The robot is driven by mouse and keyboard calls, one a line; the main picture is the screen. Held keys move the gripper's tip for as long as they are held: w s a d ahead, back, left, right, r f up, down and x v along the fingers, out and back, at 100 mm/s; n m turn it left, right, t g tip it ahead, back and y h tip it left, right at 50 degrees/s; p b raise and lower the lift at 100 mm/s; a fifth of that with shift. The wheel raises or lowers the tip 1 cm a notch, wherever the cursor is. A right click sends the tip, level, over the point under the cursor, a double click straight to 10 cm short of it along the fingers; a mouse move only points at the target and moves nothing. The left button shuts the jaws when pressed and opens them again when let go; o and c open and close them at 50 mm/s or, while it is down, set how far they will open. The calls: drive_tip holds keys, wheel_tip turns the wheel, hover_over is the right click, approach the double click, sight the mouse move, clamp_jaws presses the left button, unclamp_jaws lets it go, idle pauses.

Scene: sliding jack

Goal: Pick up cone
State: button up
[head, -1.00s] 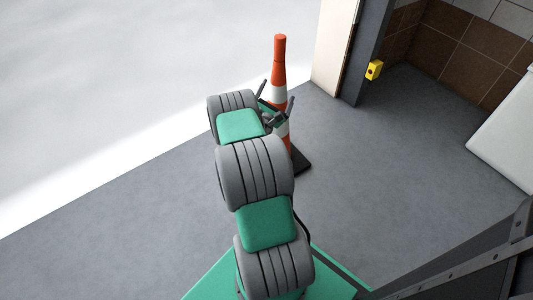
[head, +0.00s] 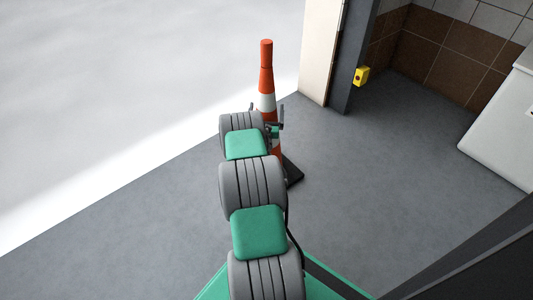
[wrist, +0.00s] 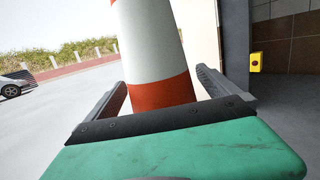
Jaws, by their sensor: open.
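The orange and white traffic cone (head: 266,80) stands upright on its dark square base (head: 292,172) on the grey floor, beyond my arm in the head view. In the wrist view the cone (wrist: 150,45) fills the upper middle, a white band above an orange one. My gripper (wrist: 162,88) is open, with one finger on each side of the cone's body. In the head view my gripper (head: 275,120) is at the cone's middle, partly hidden by my arm. The fingers do not appear closed on the cone, and I cannot tell whether either touches it.
A pale wall end and dark post (head: 345,60) stand right of the cone, with a yellow box (head: 361,76) on the post. A white cabinet (head: 505,125) is at the far right. The floor (head: 385,180) between is clear. Bright open ground lies left.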

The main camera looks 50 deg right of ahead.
drive_tip(key=shift+c, duration=0.3)
drive_tip(key=c, duration=2)
drive_tip(key=shift+d+r, duration=0.1)
drive_tip(key=shift+r, duration=0.15)
drive_tip(key=shift+c, duration=0.3)
